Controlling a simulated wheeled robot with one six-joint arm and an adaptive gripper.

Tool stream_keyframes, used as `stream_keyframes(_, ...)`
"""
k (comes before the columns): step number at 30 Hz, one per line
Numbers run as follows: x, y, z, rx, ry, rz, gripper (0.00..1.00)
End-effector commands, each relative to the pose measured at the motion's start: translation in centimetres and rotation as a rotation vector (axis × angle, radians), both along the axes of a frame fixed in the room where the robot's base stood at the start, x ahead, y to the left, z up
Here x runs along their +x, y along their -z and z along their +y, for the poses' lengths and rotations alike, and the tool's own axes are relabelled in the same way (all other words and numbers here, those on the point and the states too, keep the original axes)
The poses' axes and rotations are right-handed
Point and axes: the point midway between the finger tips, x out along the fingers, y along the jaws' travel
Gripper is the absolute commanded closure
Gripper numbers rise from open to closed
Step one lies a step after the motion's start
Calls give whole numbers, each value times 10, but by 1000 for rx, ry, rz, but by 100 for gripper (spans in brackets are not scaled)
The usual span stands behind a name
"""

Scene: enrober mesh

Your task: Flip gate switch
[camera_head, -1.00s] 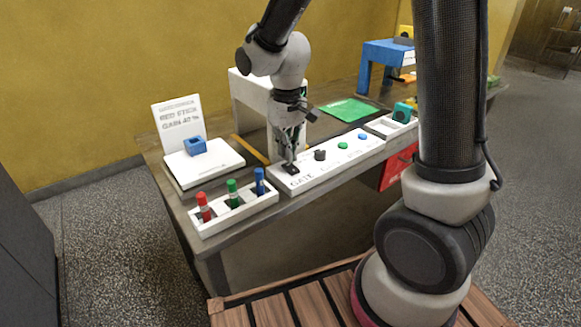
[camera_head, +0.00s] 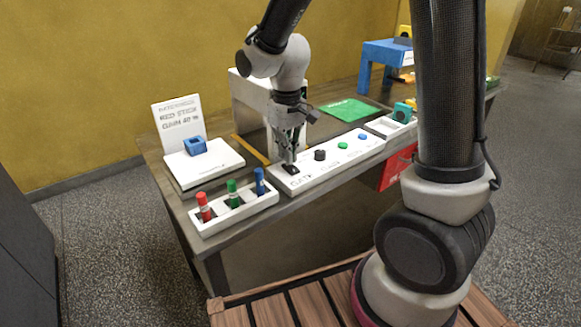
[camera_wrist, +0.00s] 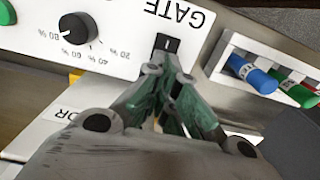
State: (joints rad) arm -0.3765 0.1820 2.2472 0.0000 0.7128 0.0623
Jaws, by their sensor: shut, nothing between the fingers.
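The gate switch (camera_head: 291,169) is a small black rocker at the left end of the white control panel (camera_head: 335,160), by the printed word GATE. In the wrist view the switch (camera_wrist: 166,43) lies just beyond my fingertips. My gripper (camera_head: 289,158) points down with its fingers shut and empty, right at the switch. It also shows in the wrist view (camera_wrist: 167,60), partly hiding the switch's near end. I cannot tell whether the tips touch the switch, or which way it is set.
A black dial (camera_wrist: 76,28), a green button (camera_head: 343,145) and a blue button (camera_head: 362,136) sit along the panel. A white rack (camera_head: 233,209) with red, green and blue sticks stands close at left. A blue block (camera_head: 195,146) lies on a white board behind.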

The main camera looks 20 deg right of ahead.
Motion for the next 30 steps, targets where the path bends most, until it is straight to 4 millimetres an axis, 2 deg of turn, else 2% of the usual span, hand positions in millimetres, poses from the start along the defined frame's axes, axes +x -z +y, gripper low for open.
stream_keyframes(30, 0, 15, 0, 0, 0, 0, 100)
